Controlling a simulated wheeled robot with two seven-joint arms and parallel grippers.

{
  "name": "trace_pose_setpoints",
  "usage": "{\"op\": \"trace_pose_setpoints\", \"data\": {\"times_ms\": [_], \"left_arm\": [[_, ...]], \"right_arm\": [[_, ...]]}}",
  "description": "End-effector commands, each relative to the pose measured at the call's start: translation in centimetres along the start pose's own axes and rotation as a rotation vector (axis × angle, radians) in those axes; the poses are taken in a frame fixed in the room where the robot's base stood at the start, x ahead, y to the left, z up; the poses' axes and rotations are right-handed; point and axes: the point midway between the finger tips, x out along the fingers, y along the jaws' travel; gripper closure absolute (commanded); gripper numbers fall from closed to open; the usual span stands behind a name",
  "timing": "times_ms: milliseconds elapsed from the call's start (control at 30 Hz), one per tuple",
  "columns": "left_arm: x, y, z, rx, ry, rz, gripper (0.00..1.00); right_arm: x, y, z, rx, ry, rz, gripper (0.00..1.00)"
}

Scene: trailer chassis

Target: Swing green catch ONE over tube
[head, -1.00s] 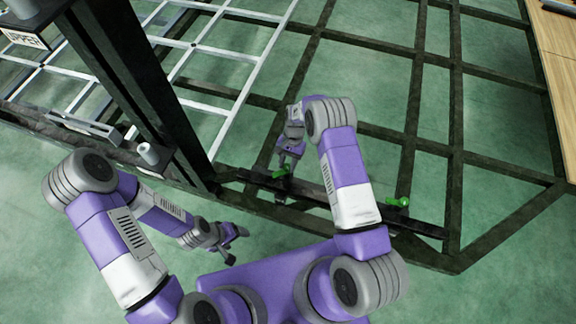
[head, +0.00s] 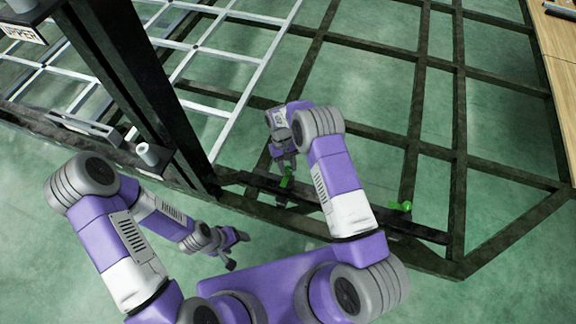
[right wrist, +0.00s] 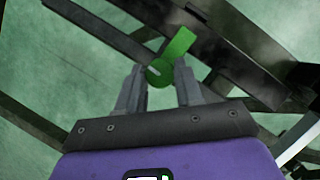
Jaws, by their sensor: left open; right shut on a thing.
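One green catch (head: 287,176) sits on the dark front rail (head: 330,206) of the chassis, under my right gripper (head: 284,162). In the right wrist view this catch (right wrist: 181,44) is a flat green arm with a round end. The round end lies between the two fingertips of my right gripper (right wrist: 160,76), which is shut on it. A second green catch (head: 404,206) is further right on the same rail, clear of both grippers. I cannot tell a number on either catch, nor whether the tube is under the held one. My left gripper (head: 238,246) is open and empty, left of the rail.
A thick dark post (head: 140,90) rises left of the held catch. A pale metal grid (head: 215,55) lies behind it. Dark chassis beams (head: 415,110) cross the green floor. A wooden surface (head: 562,85) is at the far right.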

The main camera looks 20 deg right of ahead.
Motion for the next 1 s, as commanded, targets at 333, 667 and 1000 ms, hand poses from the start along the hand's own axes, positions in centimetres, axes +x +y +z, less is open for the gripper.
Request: {"op": "trace_pose_setpoints", "data": {"times_ms": [333, 667, 1000], "left_arm": [[0.00, 0.00, 0.00, 0.000, 0.000, 0.000, 0.27], [0.00, 0.00, 0.00, 0.000, 0.000, 0.000, 0.27], [0.00, 0.00, 0.00, 0.000, 0.000, 0.000, 0.27]], "right_arm": [[0.02, 0.00, 0.01, -0.067, 0.000, 0.028, 0.95], [0.04, 0.00, 0.01, -0.069, 0.000, 0.030, 0.95], [0.03, -0.03, 0.01, -0.068, 0.000, 0.028, 0.41]]}}
